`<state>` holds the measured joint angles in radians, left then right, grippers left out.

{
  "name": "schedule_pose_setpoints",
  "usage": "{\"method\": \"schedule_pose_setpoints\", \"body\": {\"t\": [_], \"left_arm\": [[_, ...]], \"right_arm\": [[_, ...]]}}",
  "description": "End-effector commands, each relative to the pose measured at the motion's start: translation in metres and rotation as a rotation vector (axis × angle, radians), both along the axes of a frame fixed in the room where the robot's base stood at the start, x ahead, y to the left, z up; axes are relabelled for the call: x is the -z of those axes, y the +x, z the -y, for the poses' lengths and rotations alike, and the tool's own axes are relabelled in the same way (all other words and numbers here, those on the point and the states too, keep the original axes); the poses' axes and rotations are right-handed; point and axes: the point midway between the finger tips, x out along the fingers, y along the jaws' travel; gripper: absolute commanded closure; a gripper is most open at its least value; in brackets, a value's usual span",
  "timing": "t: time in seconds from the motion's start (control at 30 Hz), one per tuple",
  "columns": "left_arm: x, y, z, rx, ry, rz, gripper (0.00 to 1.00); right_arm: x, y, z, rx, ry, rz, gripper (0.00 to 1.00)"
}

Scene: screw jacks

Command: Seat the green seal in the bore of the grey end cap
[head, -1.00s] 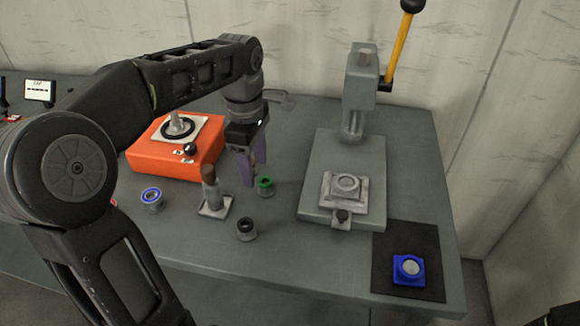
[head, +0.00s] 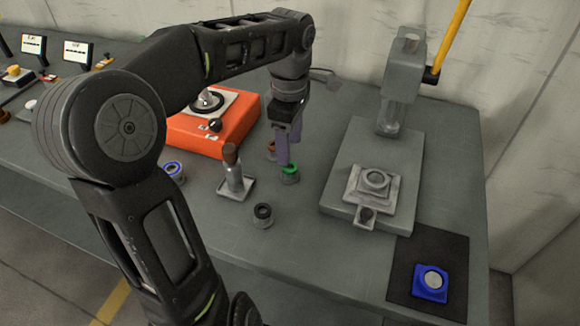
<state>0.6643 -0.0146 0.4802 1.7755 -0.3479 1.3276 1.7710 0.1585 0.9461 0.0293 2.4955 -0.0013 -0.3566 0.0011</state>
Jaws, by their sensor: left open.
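The green seal (head: 290,169) sits on top of a small grey holder left of the press. My left gripper (head: 289,160) points down at it with purple fingers, open. The fingertips overlap the seal in the head view and partly hide it; I cannot tell whether they touch it. The grey end cap (head: 375,181), a square block with a round bore, sits on the press base plate. My right gripper is not in view.
The grey press (head: 400,90) stands at the right. A blue block (head: 430,281) lies on a black mat (head: 455,255). Near the seal stand a black-ringed holder (head: 263,213), a blue-ringed holder (head: 173,169), a brown-handled tool (head: 232,170) and an orange box (head: 205,135).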

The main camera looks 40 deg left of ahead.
Motion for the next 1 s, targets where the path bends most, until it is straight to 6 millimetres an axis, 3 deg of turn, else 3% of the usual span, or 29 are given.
{"method": "schedule_pose_setpoints", "body": {"t": [0.27, 0.63, 1.0], "left_arm": [[0.005, 0.000, 0.000, 0.000, 0.000, -0.001, 0.43], [0.050, -0.001, 0.001, 0.001, -0.002, 0.000, 0.43], [0.051, -0.001, 0.001, 0.001, -0.001, 0.001, 0.43]], "right_arm": [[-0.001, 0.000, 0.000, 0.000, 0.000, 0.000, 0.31], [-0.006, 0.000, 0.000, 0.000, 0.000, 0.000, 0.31], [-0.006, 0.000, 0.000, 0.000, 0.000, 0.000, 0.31]]}}
